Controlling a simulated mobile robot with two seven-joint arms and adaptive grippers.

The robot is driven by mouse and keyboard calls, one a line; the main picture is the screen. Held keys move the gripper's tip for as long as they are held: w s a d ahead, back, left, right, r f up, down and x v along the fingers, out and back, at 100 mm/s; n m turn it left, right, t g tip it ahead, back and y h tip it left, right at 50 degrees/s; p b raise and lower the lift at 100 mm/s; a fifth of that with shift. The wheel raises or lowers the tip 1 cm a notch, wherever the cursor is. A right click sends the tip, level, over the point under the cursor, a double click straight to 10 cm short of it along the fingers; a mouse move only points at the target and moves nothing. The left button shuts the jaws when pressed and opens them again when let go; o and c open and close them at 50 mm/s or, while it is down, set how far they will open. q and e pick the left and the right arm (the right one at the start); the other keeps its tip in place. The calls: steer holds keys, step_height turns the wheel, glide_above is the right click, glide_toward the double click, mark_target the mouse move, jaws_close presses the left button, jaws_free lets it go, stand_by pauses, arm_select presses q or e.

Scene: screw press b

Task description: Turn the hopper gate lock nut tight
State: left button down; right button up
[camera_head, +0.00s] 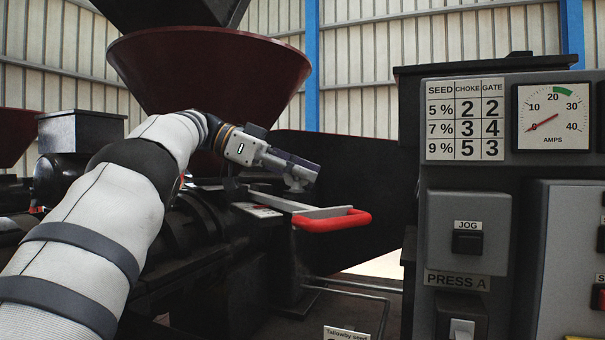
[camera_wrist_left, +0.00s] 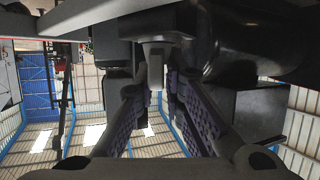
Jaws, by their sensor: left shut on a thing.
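The hopper gate is a flat grey slide (camera_head: 318,212) with a red loop handle (camera_head: 345,221), under the dark red hopper (camera_head: 205,75). My left gripper (camera_head: 303,176) reaches over the slide from the left, its fingers pointing right. It is shut on the small pale grey lock nut (camera_head: 296,185), just above the slide. In the left wrist view the nut's grey grip (camera_wrist_left: 155,72) sits between the two ridged finger pads of my left gripper (camera_wrist_left: 158,88). The nut's thread and seat are hidden. My right gripper is not in view.
A control panel (camera_head: 470,180) stands close on the right, with a seed, choke and gate chart (camera_head: 465,119), an amps gauge (camera_head: 554,116) and a jog button (camera_head: 467,242). A dark plate (camera_head: 375,180) rises behind the handle. The black press body (camera_head: 215,250) lies below my arm.

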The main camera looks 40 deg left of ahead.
arm_select(q)
steer(key=c, duration=1.7)
jaws_free()
steer(key=shift+f, duration=0.15)
steer(key=shift+s+d, duration=0.1)
steer(key=shift+r, duration=0.2)
